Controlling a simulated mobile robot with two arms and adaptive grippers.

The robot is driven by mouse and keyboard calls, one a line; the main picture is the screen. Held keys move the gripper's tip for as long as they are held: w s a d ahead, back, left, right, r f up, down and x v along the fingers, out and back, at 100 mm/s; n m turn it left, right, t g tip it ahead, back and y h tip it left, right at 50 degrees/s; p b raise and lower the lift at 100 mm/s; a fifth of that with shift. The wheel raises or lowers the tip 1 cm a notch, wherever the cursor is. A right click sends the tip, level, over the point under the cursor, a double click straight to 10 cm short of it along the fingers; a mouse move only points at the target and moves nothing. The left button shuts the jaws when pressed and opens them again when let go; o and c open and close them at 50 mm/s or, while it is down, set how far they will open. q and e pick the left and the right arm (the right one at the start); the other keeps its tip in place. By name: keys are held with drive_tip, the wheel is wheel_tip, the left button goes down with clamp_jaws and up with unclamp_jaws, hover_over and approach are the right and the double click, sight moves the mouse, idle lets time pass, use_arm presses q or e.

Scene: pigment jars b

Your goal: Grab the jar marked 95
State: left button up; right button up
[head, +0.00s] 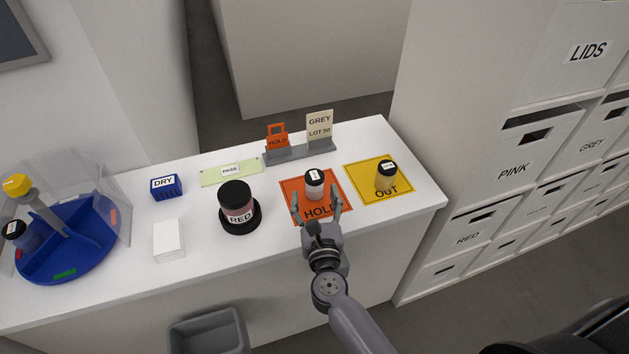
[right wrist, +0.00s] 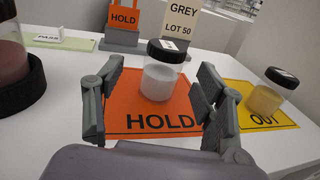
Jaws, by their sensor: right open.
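A small jar with a black lid and pale grey-white contents (head: 314,186) stands upright on the orange HOLD mat (head: 293,187); it also shows in the right wrist view (right wrist: 158,82). Another black-lidded jar with yellowish contents (head: 385,182) stands on the yellow OUT mat (head: 361,190). Both lids carry white labels too small to read, so I cannot tell which is marked 95. My right gripper (head: 316,200) is open over the HOLD mat, its fingers on the near side of the pale jar, left and right of it, apparently not gripping it. My left gripper is not in view.
A large RED jar (head: 236,197) in a black base stands left of the HOLD mat. Behind are a grey stand with HOLD and GREY LOT 50 cards (head: 319,124). A blue rack (head: 75,245) with a clear shield is far left. Labelled drawers (head: 513,170) stand right.

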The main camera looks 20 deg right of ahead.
sight(316, 189)
drive_tip(key=shift+w+d+f+p, duration=0.1)
drive_tip(key=shift+w+d+p, duration=0.15)
drive_tip(key=shift+w, duration=0.7)
drive_tip(key=shift+w+d+f+p, duration=0.1)
drive_tip(key=shift+w+d+p, duration=0.15)
drive_tip(key=shift+w, duration=0.7)
drive_tip(key=shift+w+d+p, duration=0.15)
drive_tip(key=shift+w+d, duration=0.15)
drive_tip(key=shift+w, duration=0.65)
drive_tip(key=shift+s, duration=0.1)
drive_tip(key=shift+c, duration=0.4)
drive_tip(key=c, duration=1.2)
